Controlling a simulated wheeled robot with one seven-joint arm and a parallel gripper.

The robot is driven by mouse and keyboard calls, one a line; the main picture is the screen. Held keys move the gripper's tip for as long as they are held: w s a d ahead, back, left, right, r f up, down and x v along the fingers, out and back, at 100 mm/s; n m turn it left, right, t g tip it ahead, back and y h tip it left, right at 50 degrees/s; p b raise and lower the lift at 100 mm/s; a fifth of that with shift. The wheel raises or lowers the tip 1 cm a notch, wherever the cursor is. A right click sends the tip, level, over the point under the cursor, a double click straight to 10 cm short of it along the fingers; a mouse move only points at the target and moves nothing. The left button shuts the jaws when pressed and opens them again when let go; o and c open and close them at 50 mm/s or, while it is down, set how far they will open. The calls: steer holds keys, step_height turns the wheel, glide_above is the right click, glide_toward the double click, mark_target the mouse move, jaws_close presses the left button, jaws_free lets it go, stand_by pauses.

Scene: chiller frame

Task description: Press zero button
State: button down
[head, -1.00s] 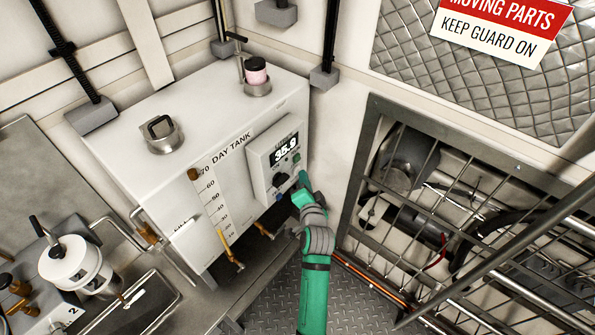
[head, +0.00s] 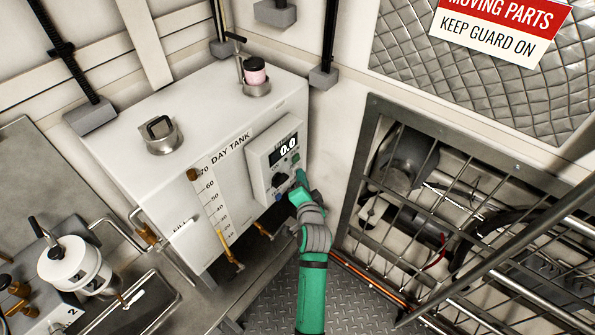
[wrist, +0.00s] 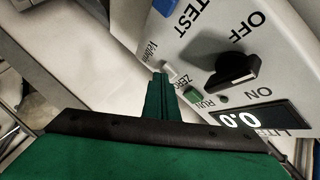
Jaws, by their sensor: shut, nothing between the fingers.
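The white control box (head: 262,165) is on the front of the day tank, and its display (head: 287,149) reads 0.0. In the wrist view the panel appears upside down. In the head view my gripper (head: 300,177) is at the box's lower right edge and hides part of the panel.
A black OFF/ON knob (wrist: 233,70) and a blue TEST button (wrist: 165,6) share the panel. The day tank (head: 150,185) stands behind the box. A metal guard grille (head: 450,215) is close to the right of my arm. Brass valves (head: 228,250) are below left.

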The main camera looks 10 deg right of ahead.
steer(key=shift+s, duration=0.1)
steer(key=shift+s+d, duration=0.55)
steer(key=shift+d, duration=0.05)
steer(key=shift+s+d, duration=0.8)
steer(key=shift+s, duration=0.2)
steer(key=shift+s+d, duration=0.75)
steer(key=shift+s, duration=0.2)
